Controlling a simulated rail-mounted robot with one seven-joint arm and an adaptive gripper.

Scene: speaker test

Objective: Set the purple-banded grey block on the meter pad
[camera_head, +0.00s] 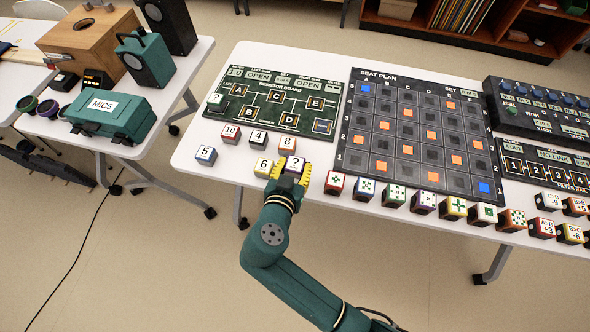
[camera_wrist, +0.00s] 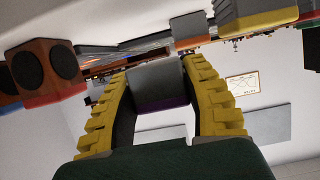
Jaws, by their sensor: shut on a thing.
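The purple-banded grey block (camera_wrist: 158,84) is between the yellow fingers of my gripper (camera_wrist: 160,100) in the wrist view, its purple band facing the palm. In the head view, my gripper (camera_head: 291,174) is at the table's front edge, shut on this block, whose top reads "?" (camera_head: 295,164). Whether it touches the table is unclear. The resistor board (camera_head: 227,122) lies behind it. An outlined dark square (camera_head: 322,126) is at the board's right front corner; its label is too small to read, so I cannot tell whether it is the meter pad.
A "6" block (camera_head: 263,167) stands close left of my gripper and an "8" block (camera_head: 287,145) just behind. Blocks "4" (camera_head: 258,138), "10" (camera_head: 231,134) and "5" (camera_head: 206,155) are farther left. The seat plan board (camera_head: 362,135) lies right, with patterned blocks along its front.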

